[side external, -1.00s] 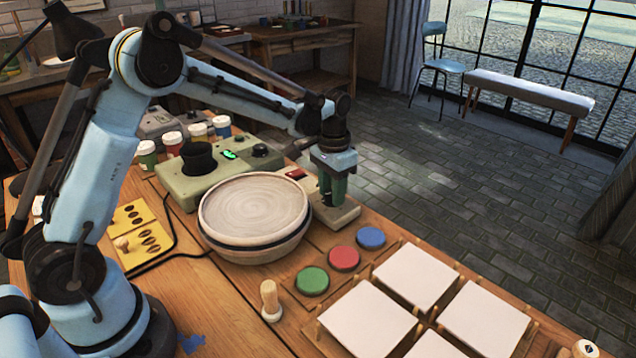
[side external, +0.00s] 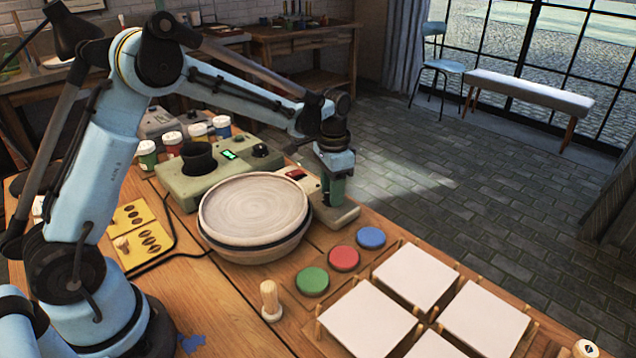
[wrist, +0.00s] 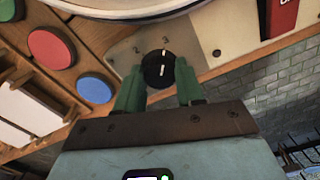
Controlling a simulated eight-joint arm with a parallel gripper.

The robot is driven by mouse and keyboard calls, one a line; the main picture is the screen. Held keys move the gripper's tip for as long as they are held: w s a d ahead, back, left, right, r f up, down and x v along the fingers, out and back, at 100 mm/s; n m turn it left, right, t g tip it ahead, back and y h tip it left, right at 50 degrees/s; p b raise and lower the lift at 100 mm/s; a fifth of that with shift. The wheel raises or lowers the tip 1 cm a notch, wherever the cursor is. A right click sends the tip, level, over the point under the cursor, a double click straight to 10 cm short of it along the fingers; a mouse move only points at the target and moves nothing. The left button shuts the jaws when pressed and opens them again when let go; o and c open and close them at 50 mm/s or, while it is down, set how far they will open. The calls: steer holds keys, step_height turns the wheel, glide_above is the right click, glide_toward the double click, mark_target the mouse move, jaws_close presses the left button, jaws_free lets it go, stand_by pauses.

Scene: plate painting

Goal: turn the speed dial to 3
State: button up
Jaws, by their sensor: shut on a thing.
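The speed dial (wrist: 158,68) is a round black knob with a white line on its face, standing on a pale control panel (wrist: 205,28). In the wrist view the white line points up, roughly at the small mark just above the knob, which looks like a 3. My gripper (wrist: 159,80) is shut on the dial, with one green finger on each side of it. In the side external view my gripper (side external: 337,196) is low over the panel (side external: 345,215), and the fingers hide the dial.
The round pottery wheel (side external: 255,205) stands just left of the gripper. Red (side external: 344,258), blue (side external: 371,237) and green (side external: 313,281) round pads lie in front, near white square tiles (side external: 417,275). A red switch (wrist: 281,15) is on the panel.

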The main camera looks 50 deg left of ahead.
steer(key=o, duration=1)
steer(key=shift+o, duration=0.2)
steer(key=shift+r, duration=0.1)
step_height(320, 180, up, 12)
steer(key=s+d+f+n+t, duration=0.1)
steer(key=s+n+t, duration=0.1)
steer(key=s, duration=0.7)
steer(key=s+d+f+n+t, duration=0.1)
steer(key=s+n+t, duration=0.1)
steer(key=s+t, duration=0.3)
steer(key=s, duration=0.4)
steer(key=shift+d, duration=0.3)
